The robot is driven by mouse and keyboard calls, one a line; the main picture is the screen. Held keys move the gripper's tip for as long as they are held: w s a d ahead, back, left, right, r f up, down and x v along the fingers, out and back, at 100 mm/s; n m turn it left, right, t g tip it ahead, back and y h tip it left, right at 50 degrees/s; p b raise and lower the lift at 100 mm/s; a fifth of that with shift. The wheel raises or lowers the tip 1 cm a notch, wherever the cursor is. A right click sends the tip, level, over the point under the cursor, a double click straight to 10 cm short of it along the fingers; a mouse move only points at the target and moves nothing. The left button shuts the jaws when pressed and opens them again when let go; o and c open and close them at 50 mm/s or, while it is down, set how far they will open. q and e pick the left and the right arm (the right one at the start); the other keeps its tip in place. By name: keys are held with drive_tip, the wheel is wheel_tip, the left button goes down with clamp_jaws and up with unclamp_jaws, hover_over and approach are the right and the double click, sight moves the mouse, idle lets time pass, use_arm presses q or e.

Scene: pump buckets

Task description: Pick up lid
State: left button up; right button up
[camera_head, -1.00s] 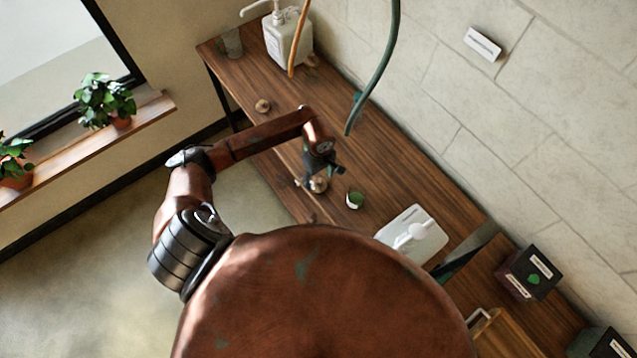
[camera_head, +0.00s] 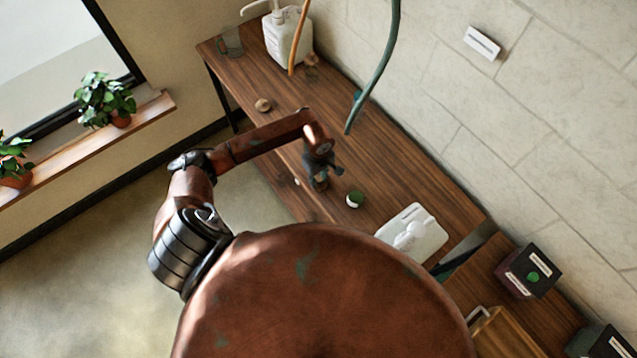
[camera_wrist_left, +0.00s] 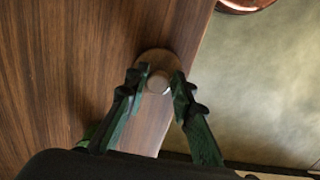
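A round brown lid (camera_wrist_left: 150,57) with a pale knob (camera_wrist_left: 159,82) is at the table's front edge in the left wrist view. My left gripper (camera_wrist_left: 159,84) has its two dark green fingers on either side of the knob. The fingers are drawn in and the knob fills the gap, so it looks shut on the lid. In the head view the left gripper (camera_head: 320,182) is low over the table edge and hides most of this lid. A similar small round lid (camera_head: 263,105) lies farther left on the table. My right gripper is not in view.
A small green-topped cup (camera_head: 355,199) stands just right of the left gripper. A white canister (camera_head: 412,232) lies farther right. A white pump bottle (camera_head: 285,40) and a glass (camera_head: 231,42) stand at the far left end. A green hose (camera_head: 378,70) hangs over the table.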

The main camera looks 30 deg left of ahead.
use_arm(q)
drive_tip(key=shift+s+f, duration=0.1)
drive_tip(key=shift+f, duration=0.05)
drive_tip(key=c, duration=0.4)
drive_tip(key=shift+c, duration=0.2)
